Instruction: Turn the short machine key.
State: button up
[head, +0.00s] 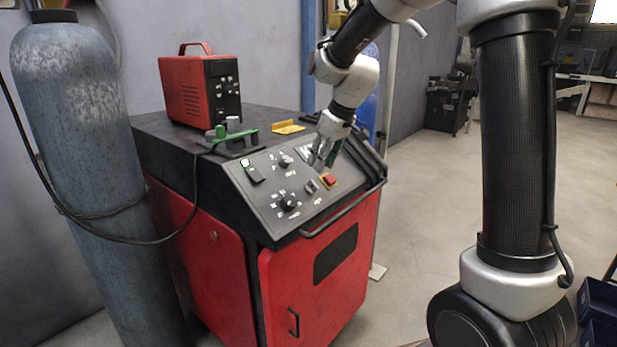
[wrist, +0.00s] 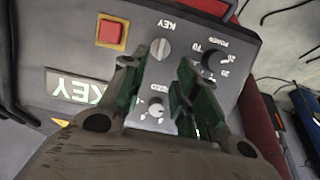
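The short machine key (wrist: 159,49) is a small grey round piece with a slot, beside a KEY label on the sloped control panel. In the head view the key (head: 312,187) sits just left of the red button. My gripper (head: 322,161) is over the upper right part of the panel. In the wrist view my gripper (wrist: 158,70) has its green-sided fingers apart with nothing between them. The key appears just beyond the fingertips, in the gap's line. I cannot tell the distance to the panel.
A red button on yellow (wrist: 112,32), a black POWER knob (wrist: 211,62) and a small grey knob (wrist: 156,110) are close by. A handrail (head: 345,208) runs along the panel's front. A gas cylinder (head: 80,150) stands left; a red box (head: 200,88) is on top.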

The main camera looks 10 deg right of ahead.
aim_at(313, 181)
jog(key=x, duration=0.8)
jog(key=shift+s+d, duration=0.1)
jog(key=shift+c, duration=0.4)
grip_shut()
